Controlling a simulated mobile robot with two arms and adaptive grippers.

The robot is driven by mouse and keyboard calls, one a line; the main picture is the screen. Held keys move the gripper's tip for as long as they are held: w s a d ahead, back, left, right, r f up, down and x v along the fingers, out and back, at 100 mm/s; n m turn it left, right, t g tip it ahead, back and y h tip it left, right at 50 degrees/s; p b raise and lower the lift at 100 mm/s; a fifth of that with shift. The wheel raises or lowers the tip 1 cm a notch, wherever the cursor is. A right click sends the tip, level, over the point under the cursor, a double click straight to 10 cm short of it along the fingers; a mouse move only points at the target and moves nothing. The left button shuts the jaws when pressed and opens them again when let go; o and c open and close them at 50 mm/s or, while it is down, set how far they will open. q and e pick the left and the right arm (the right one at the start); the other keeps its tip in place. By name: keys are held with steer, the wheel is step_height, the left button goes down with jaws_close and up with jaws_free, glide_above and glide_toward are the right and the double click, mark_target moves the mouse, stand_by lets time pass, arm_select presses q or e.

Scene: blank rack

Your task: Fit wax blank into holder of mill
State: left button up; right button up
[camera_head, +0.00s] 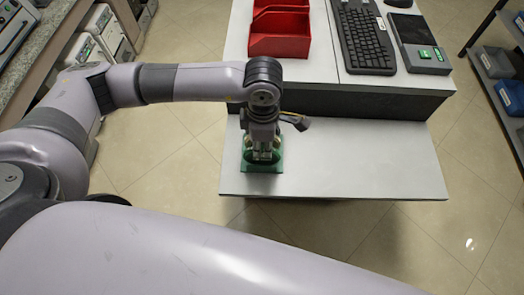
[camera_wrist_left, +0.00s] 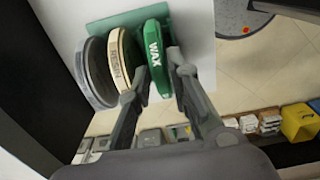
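The wax blank (camera_wrist_left: 154,60) is a green disc marked WAX, standing on edge at the right of a row in the left wrist view. It sits in a green rack (camera_wrist_left: 172,36), also seen in the head view (camera_head: 248,167) on a light surface. My left gripper (camera_head: 263,157) points down over the rack. In the wrist view its fingertips (camera_wrist_left: 158,66) lie on either side of the wax blank, close to its faces; whether both press on it I cannot tell. My right gripper is out of view. I cannot make out the mill or its holder.
In the wrist view a cream disc marked RESIN (camera_wrist_left: 122,55) and a grey disc (camera_wrist_left: 95,75) stand just left of the wax blank. In the head view red bins (camera_head: 280,35), a keyboard (camera_head: 364,35) and a device (camera_head: 419,42) rest on the raised level. The light surface (camera_head: 370,165) right of the rack is clear.

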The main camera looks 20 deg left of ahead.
mark_target(262, 156)
arm_select(q)
steer(key=shift+a+f+p, duration=0.1)
steer(key=shift+f+p, duration=0.35)
steer(key=shift+f, duration=1.25)
jaws_close()
